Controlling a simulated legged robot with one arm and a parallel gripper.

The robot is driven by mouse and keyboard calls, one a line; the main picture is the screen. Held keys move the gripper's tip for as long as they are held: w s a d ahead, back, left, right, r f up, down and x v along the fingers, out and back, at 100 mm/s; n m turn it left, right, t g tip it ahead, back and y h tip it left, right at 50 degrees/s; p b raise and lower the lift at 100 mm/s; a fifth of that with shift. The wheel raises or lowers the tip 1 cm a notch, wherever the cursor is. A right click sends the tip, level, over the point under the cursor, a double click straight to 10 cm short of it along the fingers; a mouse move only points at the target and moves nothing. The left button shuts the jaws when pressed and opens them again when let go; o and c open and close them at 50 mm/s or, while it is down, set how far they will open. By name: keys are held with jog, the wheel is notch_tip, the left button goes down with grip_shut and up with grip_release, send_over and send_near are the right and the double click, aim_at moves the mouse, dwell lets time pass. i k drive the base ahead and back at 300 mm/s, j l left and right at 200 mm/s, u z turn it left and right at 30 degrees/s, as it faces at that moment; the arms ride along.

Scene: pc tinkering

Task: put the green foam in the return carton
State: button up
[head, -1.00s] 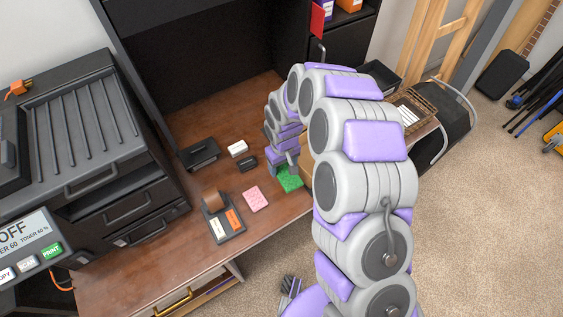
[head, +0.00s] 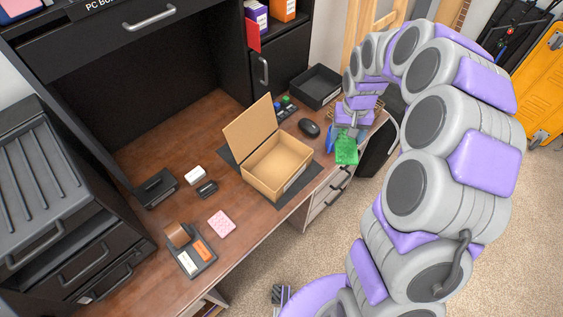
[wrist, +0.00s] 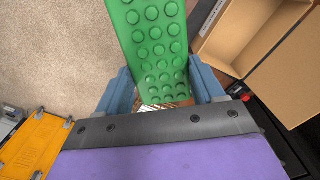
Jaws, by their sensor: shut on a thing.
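The green foam (head: 346,148) is a bumpy sheet held in my gripper (head: 345,132), which is shut on it. In the wrist view the foam (wrist: 155,45) sits between the two blue fingers (wrist: 160,92). In the head view it hangs by the desk's right front edge, to the right of the carton. The return carton (head: 266,178) is an open brown box with its lid flap raised at the back left. It stands on a dark mat on the desk and looks empty. Part of the carton (wrist: 228,52) shows at the upper right of the wrist view.
A black mouse (head: 309,128) and a black tray (head: 315,87) stand right of and behind the carton. A pink pad (head: 221,223), a tape holder (head: 190,250) and small blocks lie left. A printer (head: 70,220) fills the far left.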

aim_at(277, 170)
jog(key=i+l+u, duration=0.15)
jog(key=i+l, duration=0.25)
jog(key=i+l+u, duration=0.2)
jog(key=l, duration=0.4)
jog(key=i+u, duration=0.1)
jog(key=u, duration=1.2)
